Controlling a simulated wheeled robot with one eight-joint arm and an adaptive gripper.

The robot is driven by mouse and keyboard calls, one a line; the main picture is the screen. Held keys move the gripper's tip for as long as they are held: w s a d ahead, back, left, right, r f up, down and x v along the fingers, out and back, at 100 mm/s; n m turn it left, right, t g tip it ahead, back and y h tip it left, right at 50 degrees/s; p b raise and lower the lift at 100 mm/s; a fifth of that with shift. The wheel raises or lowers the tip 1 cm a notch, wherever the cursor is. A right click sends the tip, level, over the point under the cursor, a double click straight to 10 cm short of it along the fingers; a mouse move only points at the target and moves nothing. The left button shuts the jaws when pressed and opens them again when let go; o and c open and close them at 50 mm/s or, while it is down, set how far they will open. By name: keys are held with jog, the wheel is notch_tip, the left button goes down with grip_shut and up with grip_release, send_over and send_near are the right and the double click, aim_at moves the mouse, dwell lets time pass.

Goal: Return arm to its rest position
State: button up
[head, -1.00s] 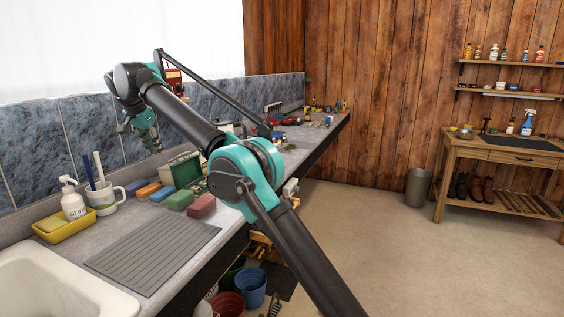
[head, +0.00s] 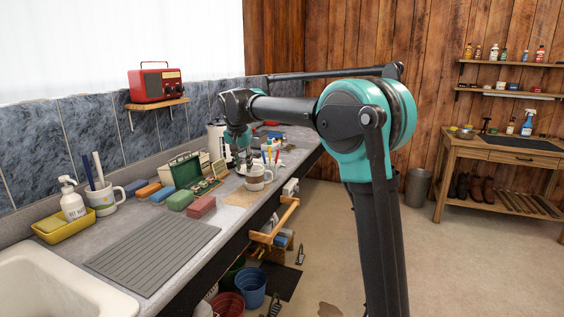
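My arm rises from the lower right of the head view, bends at a teal elbow and reaches left over the far part of the counter. My gripper (head: 243,160) hangs pointing down at the arm's end, above the counter behind a mug (head: 258,179) that holds several pens or brushes. Its fingers are small and partly lost among the things behind, so I cannot tell whether they are open or shut. I see nothing clearly held in it.
The grey counter (head: 150,222) holds a green box (head: 186,170), several coloured blocks, a white mug (head: 104,199) and a yellow tray (head: 68,228). A red radio (head: 155,85) sits on a wall shelf. Buckets stand below. The floor (head: 450,260) at right is largely clear.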

jog(key=s+d+f, duration=0.4)
jog(key=d, duration=0.4)
jog(key=s+d+f, duration=0.3)
jog(key=d+f, duration=0.1)
jog(key=d, duration=0.3)
jog(key=s+d+f+n, duration=0.1)
jog(key=s+d+f, duration=0.5)
jog(key=s, duration=0.3)
jog(key=s+d+f+n, duration=0.1)
jog(key=s+d+f, duration=0.5)
jog(key=s, duration=0.3)
jog(key=s+d+f, duration=0.6)
jog(key=s+f, duration=0.1)
jog(key=s, duration=0.2)
jog(key=shift+n, duration=0.4)
